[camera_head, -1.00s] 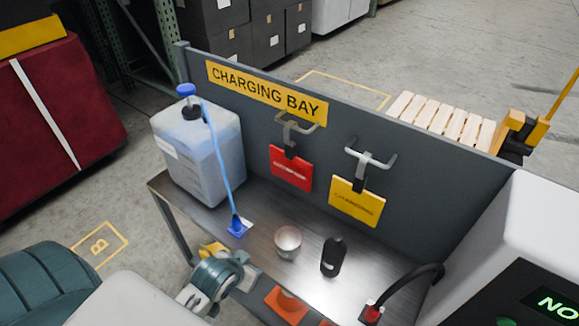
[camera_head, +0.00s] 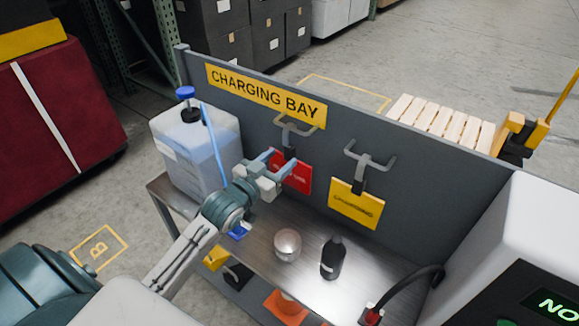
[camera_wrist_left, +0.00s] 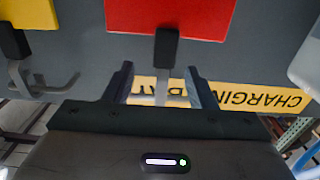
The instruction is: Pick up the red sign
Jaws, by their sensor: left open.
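The red sign (camera_head: 297,178) hangs by a black clip from a grey hook (camera_head: 297,125) on the dark panel, below the yellow CHARGING BAY label. My left gripper (camera_head: 283,162) is open in front of it and hides its left part. In the left wrist view, which is upside down, the red sign (camera_wrist_left: 190,18) fills the top middle. Its black clip (camera_wrist_left: 166,48) lies in line with the gap between the open fingers (camera_wrist_left: 160,82). Whether the fingers straddle the clip or are short of it I cannot tell. My right gripper is not in view.
A yellow sign (camera_head: 355,205) hangs from a second hook (camera_head: 370,160) to the right. A translucent jug (camera_head: 190,150) stands at the left of the metal bench. A round silver container (camera_head: 287,245) and a black bottle (camera_head: 333,258) stand on the bench below. A white cabinet (camera_head: 530,220) is at right.

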